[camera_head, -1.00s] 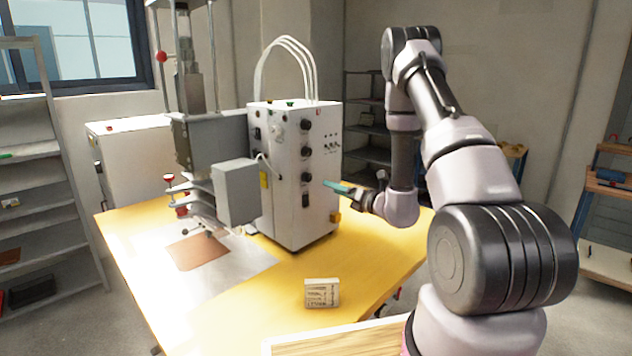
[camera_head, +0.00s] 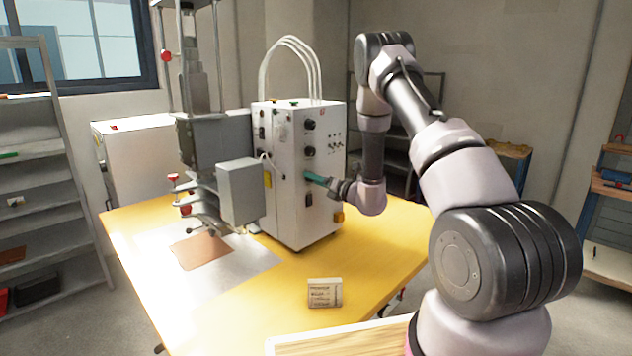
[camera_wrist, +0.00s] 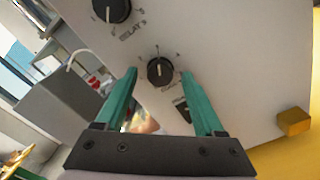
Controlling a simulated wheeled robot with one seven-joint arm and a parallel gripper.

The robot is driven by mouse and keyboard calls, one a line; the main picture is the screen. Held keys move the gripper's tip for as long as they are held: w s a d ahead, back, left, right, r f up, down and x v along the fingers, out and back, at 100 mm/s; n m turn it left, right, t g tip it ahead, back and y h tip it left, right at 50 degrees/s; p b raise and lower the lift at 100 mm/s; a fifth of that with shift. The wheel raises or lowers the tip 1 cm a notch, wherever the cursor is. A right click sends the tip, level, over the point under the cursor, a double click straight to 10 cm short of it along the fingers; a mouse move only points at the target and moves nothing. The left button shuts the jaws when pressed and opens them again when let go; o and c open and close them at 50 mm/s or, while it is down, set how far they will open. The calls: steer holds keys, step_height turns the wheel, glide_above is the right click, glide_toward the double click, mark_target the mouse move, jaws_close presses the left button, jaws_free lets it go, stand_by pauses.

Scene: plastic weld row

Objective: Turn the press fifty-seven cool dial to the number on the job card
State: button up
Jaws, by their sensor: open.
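The white control box (camera_head: 294,215) stands on the yellow table, with a column of black dials on its front. In the wrist view the cool dial (camera_wrist: 160,71), a black knob with a pale pointer line, sits between and just beyond my fingertips. Another black dial, labelled delay (camera_wrist: 113,9), is above it to the left. My gripper (camera_wrist: 159,73) has two green fingers, open on either side of the cool dial; I cannot tell whether they touch it. In the head view my gripper (camera_head: 308,176) hides that dial.
The grey press (camera_head: 212,140) stands left of the box, above a metal plate with a brown sheet (camera_head: 199,250). A yellow-orange block (camera_wrist: 293,121) sticks out from the box at lower right. The table (camera_head: 370,265) is clear around the card.

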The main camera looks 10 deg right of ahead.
jaws_close()
steer(key=n, duration=2.1)
steer(key=shift+d, duration=0.2)
steer(key=shift+n, duration=0.3)
stand_by(0.3)
jaws_free()
